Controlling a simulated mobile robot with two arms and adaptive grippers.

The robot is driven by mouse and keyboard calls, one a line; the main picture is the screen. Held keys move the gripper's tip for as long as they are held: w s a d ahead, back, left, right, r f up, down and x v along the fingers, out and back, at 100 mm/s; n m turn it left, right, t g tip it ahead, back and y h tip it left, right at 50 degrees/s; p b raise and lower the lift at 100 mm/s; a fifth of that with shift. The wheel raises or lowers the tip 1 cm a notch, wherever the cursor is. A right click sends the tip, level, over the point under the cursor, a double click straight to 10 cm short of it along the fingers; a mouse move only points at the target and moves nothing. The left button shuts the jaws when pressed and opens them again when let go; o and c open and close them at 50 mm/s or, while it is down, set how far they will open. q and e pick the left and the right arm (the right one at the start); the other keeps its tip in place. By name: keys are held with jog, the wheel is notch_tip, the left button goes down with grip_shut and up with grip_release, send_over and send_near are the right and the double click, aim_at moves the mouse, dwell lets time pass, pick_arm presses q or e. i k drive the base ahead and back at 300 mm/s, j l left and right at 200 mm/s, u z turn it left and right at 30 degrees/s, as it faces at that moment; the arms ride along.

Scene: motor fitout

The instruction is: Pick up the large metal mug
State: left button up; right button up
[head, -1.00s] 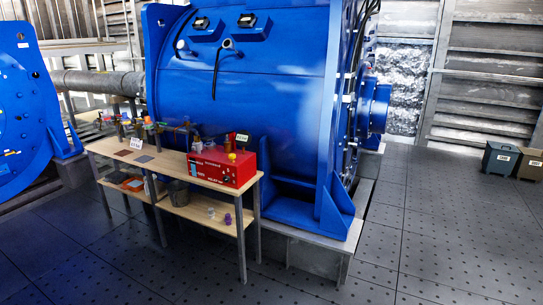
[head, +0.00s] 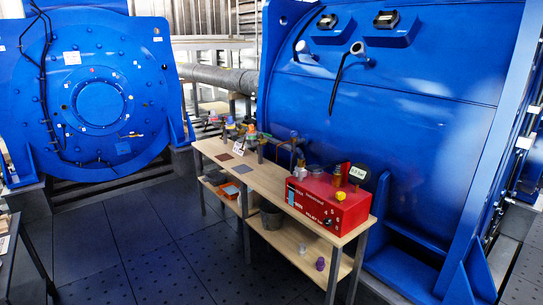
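A dark grey metal container (head: 271,216), which looks like the large metal mug, stands upright on the lower shelf of the wooden workbench (head: 262,186). The tabletop and a bench leg are close to it, and its small size in view leaves any handle unclear. Neither of my grippers is in the head view.
A red box (head: 327,200) with a gauge, and several small fittings, stand on the bench top. An orange tray (head: 230,190) and small purple and white items share the lower shelf. Large blue machines stand behind and left. The dark floor (head: 150,245) in front is open.

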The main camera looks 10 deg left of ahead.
aim_at(273, 216)
jog(key=i+j+u, duration=0.2)
jog(key=i, duration=0.25)
jog(key=i+u, duration=0.25)
jog(key=i, duration=0.2)
jog(key=i+j+z, duration=0.3)
jog(key=i+j, duration=0.2)
jog(key=j, duration=0.25)
jog(key=i+j+z, duration=0.15)
jog(key=j, duration=0.25)
jog(key=i+j+z, duration=0.1)
jog(key=i+j, duration=0.2)
jog(key=j, duration=0.15)
jog(key=i+j+u, duration=0.1)
jog(key=j, duration=0.8)
